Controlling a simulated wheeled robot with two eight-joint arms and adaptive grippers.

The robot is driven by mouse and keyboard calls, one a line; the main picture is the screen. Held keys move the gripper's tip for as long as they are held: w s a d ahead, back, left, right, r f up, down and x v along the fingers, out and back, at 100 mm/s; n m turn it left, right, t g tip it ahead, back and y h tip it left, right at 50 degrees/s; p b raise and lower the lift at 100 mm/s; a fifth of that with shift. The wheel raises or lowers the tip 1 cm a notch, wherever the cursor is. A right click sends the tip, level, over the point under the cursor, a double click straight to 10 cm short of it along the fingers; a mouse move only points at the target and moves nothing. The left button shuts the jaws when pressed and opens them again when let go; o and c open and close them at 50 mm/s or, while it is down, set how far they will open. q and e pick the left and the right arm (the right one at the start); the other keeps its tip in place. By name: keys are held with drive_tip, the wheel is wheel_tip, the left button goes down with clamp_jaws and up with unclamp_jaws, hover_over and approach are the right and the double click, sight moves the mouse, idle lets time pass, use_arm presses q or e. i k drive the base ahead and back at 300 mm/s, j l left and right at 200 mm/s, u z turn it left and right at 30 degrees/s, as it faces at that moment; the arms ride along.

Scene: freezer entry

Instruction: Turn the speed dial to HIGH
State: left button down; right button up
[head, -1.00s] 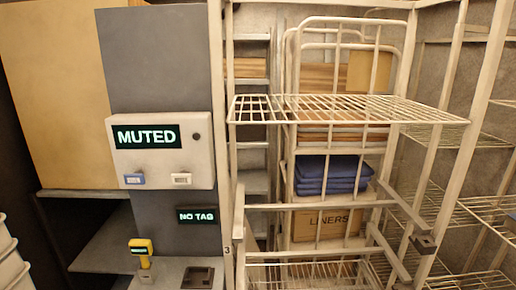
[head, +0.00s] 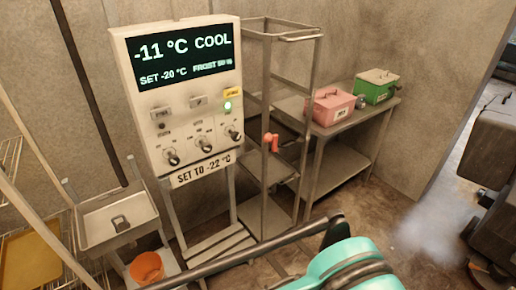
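A white control panel (head: 150,75) stands on a metal frame at left of centre in the head view. Its display (head: 185,55) reads "-11 °C COOL" and "SET -20 °C", with a blurred frost figure. Three dials sit in a row below: a left dial (head: 172,157), a middle dial (head: 205,145) and a right dial (head: 234,133). Their small labels are too small to read, so I cannot tell which is the speed dial or where it points. A green lamp (head: 228,106) is lit above the right dial. Neither gripper is in view.
A sign (head: 203,169) under the panel reads "SET TO -22 °C". A metal rack (head: 288,130) stands right of it. A pink box (head: 333,107) and a green box (head: 376,87) are on a table. An orange bucket (head: 147,268) sits low left. A turquoise object (head: 345,265) fills the bottom foreground.

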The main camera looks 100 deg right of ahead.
sight(206, 147)
drive_tip(key=z, duration=3.15)
drive_tip(key=i+l+z, duration=0.2)
drive_tip(key=z, duration=0.2)
drive_tip(key=i+l+z, duration=0.1)
drive_tip(key=i+z, duration=0.15)
drive_tip(key=z, duration=0.15)
